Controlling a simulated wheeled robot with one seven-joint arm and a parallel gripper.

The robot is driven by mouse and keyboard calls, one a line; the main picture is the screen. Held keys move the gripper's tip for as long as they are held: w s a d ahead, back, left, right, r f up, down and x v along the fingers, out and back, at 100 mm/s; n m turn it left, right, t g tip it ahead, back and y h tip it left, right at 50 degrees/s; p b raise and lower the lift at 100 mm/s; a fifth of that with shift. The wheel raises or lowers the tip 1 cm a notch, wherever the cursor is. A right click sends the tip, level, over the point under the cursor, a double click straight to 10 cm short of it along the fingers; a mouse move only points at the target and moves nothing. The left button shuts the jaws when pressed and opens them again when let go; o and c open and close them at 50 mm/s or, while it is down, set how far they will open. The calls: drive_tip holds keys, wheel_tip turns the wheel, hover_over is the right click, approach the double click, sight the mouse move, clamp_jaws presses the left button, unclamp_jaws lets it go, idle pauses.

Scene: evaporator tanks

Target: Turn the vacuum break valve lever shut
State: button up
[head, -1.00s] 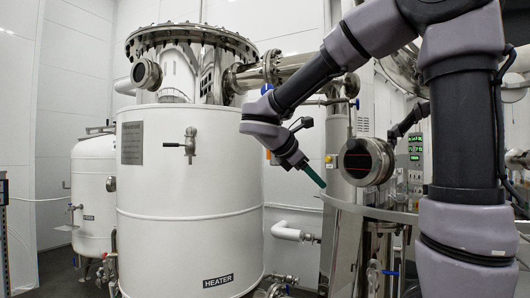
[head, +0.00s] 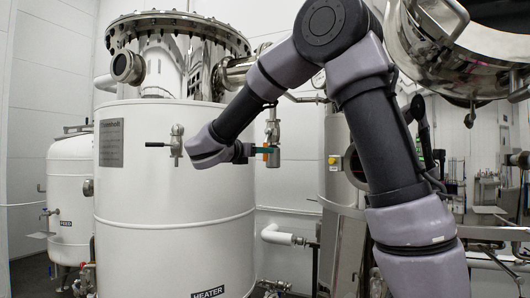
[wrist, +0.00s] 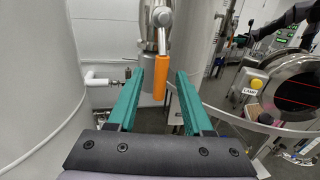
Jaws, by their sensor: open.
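An orange lever handle (wrist: 160,82) hangs nearly straight down from a silver valve (wrist: 160,18) in the wrist view; I take this to be the vacuum break valve lever. My gripper (wrist: 160,88) is open, with its two green fingers on either side of the handle. A gap shows on both sides, and I cannot tell how deep the handle sits between them. In the head view the silver valve (head: 273,130) hangs from a pipe right of the heater tank.
The white heater tank (head: 160,220) stands close on the left, with another small valve (head: 177,145) on its front. A steel column (wrist: 230,70) is close on the right in the wrist view. A white pipe stub (head: 276,236) sticks out below the valve.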

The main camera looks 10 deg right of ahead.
drive_tip(key=shift+x, duration=1.25)
clamp_jaws()
idle(0.5)
